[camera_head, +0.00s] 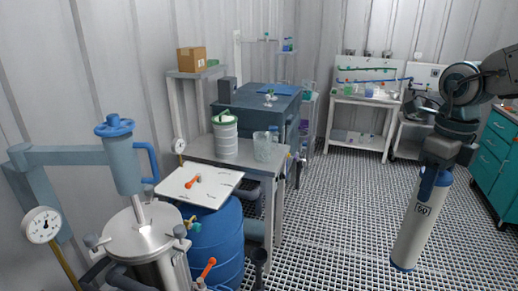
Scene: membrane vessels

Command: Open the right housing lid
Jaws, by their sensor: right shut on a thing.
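A steel housing (165,271) stands at the lower left with its round metal lid (138,233) resting on top. Clamp knobs sit around the lid's rim. A rod runs up from the lid into a blue-grey lifting column (124,170) with a blue handwheel (114,126) and side handle. Only one housing shows, so I cannot tell whether it is the right one. My right gripper (439,165) is shut at the top of a white cylinder (418,222) with blue ends, held slightly tilted above the grating, far from the lid. My left gripper is not in view.
A blue barrel (217,245) with a white board (198,182) above it stands beside the housing. A grey bench (200,149) holds a green-lidded canister (225,135) and a glass beaker (262,147). Teal drawers (494,150) stand right. The grating floor between is clear.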

